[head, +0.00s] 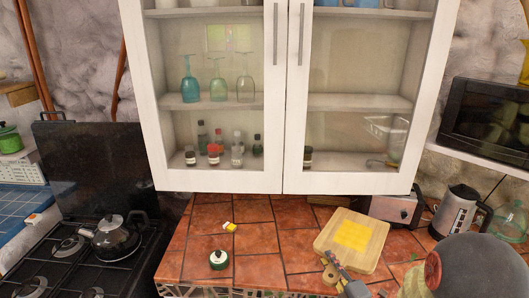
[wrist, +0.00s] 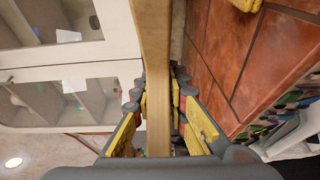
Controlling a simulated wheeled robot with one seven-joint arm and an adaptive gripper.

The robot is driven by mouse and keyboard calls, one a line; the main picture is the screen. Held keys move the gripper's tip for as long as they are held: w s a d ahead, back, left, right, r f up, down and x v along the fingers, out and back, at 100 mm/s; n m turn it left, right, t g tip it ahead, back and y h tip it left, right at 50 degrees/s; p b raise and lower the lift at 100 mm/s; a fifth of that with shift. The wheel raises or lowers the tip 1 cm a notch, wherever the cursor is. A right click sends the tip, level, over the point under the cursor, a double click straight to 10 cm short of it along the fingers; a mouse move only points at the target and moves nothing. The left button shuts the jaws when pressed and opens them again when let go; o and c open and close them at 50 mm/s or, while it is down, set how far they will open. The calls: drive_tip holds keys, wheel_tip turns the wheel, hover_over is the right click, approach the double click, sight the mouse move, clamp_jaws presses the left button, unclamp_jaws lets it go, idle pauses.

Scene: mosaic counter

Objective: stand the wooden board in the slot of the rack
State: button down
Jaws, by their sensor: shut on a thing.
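The wooden board (head: 374,258) is pale, with a yellow square patch on its face, and is at the right of the counter in the head view. My gripper (head: 331,270) is shut on its near left edge. In the wrist view the board (wrist: 154,45) shows edge-on as a long strip between the fingers of my gripper (wrist: 160,95). How far the board is off the counter I cannot tell. I cannot make out the rack or its slot for sure; a brown wooden piece (head: 328,200) shows partly behind the board, under the cabinet.
A white glass-door cabinet (head: 220,180) hangs low over the tiled counter (head: 190,250). A toaster (head: 396,207) and kettle (head: 459,210) stand at right. A green-and-white round item (head: 219,260) and a small yellow item (head: 229,226) lie left. The counter's left-middle is mostly clear.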

drive_tip(key=a+f+y+b, duration=0.1)
drive_tip(key=a+f, duration=0.1)
drive_tip(key=w+a+f+n+b, duration=0.1)
drive_tip(key=a+f+b, duration=0.1)
drive_tip(key=w+a+f+n+g+y+b, duration=0.1)
drive_tip(key=a+f+b, duration=0.1)
drive_tip(key=shift+w+a+f+y, duration=0.1)
drive_tip(key=shift+w+y, duration=0.05)
drive_tip(key=shift+y, duration=0.15)
drive_tip(key=a+f+n+g+y, duration=0.1)
drive_tip(key=a, duration=0.1)
drive_tip(key=a+f+n+g+y+b, duration=0.1)
drive_tip(key=a+y, duration=0.1)
drive_tip(key=s+a+f+n+g+y+b, duration=0.1)
drive_tip(key=a, duration=0.1)
drive_tip(key=shift+a+f+n+y, duration=0.2)
drive_tip(key=shift+a+n+y, duration=0.2)
drive_tip(key=shift+s+a+f+n+g+y+b, duration=0.55)
drive_tip(key=shift+a+f+g+b, duration=0.1)
drive_tip(key=shift+a+g+b, duration=0.2)
drive_tip(key=shift+s+a+f+n+g+y+b, duration=0.55)
drive_tip(key=shift+a+f+b, duration=0.2)
drive_tip(key=shift+b, duration=0.2)
drive_tip(key=shift+s+a+f+n+g+y+b, duration=0.5)
drive_tip(key=shift+s+a+f+g+y+b, duration=0.1)
drive_tip(key=shift+a+g+b, duration=0.25)
